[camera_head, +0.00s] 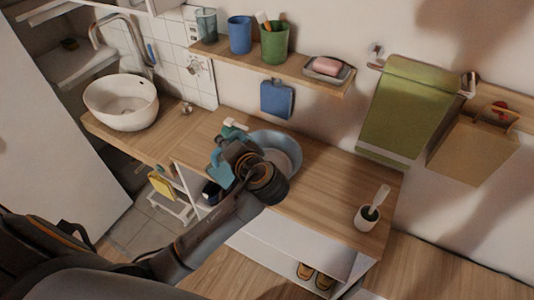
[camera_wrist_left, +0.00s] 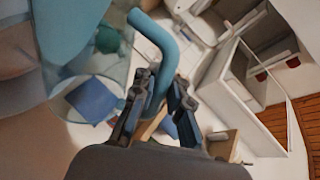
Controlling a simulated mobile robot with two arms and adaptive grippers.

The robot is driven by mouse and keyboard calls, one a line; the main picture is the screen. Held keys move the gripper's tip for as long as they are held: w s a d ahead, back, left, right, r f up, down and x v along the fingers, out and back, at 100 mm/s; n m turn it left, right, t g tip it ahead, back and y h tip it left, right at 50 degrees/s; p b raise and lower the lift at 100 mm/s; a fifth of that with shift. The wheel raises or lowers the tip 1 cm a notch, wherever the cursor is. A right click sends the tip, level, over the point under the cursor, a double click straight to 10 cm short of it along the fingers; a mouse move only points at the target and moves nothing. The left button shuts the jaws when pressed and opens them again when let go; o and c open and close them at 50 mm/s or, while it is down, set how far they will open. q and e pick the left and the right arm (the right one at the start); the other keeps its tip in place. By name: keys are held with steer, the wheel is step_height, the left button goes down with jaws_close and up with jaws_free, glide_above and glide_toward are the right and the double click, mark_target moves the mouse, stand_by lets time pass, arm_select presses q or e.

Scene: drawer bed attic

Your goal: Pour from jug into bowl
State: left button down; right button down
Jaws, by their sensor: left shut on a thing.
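My left gripper (camera_head: 232,152) is over the wooden counter and is shut on the teal handle of the jug (camera_head: 217,166). In the left wrist view the handle of the jug (camera_wrist_left: 163,62) passes between the fingers of the left gripper (camera_wrist_left: 155,105), and a see-through body shows to the left. The grey-blue bowl (camera_head: 289,150) sits on the counter, just right of the jug and partly hidden behind my gripper and wrist. The jug's tilt and its contents cannot be made out. My right gripper is out of view.
A white basin (camera_head: 121,102) stands at the counter's left. A white cup with a brush (camera_head: 368,217) stands at its right end. A shelf (camera_head: 325,82) above holds cups and a soap dish (camera_head: 328,69). The counter (camera_head: 335,180) between bowl and brush cup is clear.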

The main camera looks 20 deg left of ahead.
mark_target(238, 135)
arm_select(q)
steer(key=shift+w+d+r+p, duration=0.15)
steer(key=shift+w+r+p, duration=0.2)
steer(key=shift+p, duration=0.1)
stand_by(0.6)
steer(key=shift+w+d+m+g+p, duration=0.15)
steer(key=shift+w+d+m+p, duration=0.1)
steer(key=shift+w+p, duration=0.2)
steer(key=shift+w+d+m+g+p, duration=0.2)
steer(key=shift+w+m+p, duration=0.1)
steer(key=shift+w, duration=0.25)
steer(key=shift+w+d+m+g+p, duration=0.15)
steer(key=shift+w+d+m+p, duration=0.1)
steer(key=shift+w+p, duration=0.2)
stand_by(0.8)
